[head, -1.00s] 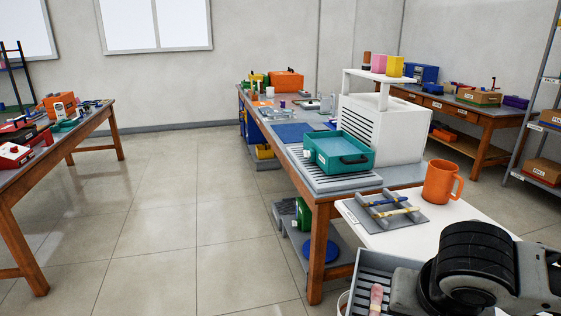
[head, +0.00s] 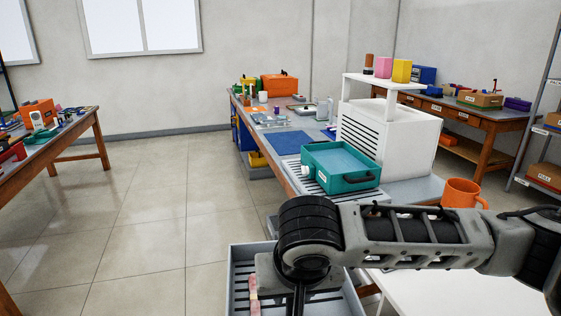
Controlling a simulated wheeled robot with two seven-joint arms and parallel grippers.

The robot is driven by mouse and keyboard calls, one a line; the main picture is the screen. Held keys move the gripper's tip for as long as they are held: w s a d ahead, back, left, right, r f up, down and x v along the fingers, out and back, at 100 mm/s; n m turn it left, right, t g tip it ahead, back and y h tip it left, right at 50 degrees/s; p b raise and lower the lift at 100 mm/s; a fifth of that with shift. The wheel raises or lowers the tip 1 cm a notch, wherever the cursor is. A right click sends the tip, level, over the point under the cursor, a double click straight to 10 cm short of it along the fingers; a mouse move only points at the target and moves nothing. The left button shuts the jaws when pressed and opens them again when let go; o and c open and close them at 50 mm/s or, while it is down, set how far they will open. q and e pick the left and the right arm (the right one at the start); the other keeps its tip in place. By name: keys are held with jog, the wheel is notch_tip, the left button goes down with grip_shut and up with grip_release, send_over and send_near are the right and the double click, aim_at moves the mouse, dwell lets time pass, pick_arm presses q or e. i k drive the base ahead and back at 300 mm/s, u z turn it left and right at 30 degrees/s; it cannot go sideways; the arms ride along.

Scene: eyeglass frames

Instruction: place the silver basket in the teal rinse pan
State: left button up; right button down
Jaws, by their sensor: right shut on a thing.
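The silver basket (head: 238,262) is a grey, slatted, open-topped box at the bottom centre, cut off by the lower edge. My right gripper (head: 298,298) points down over it; its fingertips and the grip point are out of sight below. It appears shut on the basket, held up in front of me. The teal rinse pan (head: 352,183) is on the bench beyond, with pale blue inside and a dark handle on its near side. The gripper and basket are nearer to me than the pan, apart from it. My left gripper is not in view.
A pink-and-white strip (head: 253,288) shows in the basket. An orange mug (head: 462,193) is at the right, beyond my forearm, and a white tabletop (head: 450,292) lies below it. A white louvred unit (head: 392,138) stands behind the pan. Open floor (head: 150,215) lies left.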

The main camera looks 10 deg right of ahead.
aim_at(335, 171)
jog(key=u, duration=0.5)
jog(key=i, duration=1.85)
jog(key=u, duration=0.25)
jog(key=i, duration=1.65)
jog(key=z, duration=1.1)
jog(key=i, duration=0.8)
jog(key=z, duration=1.45)
jog(key=i, duration=0.6)
jog(key=z, duration=0.45)
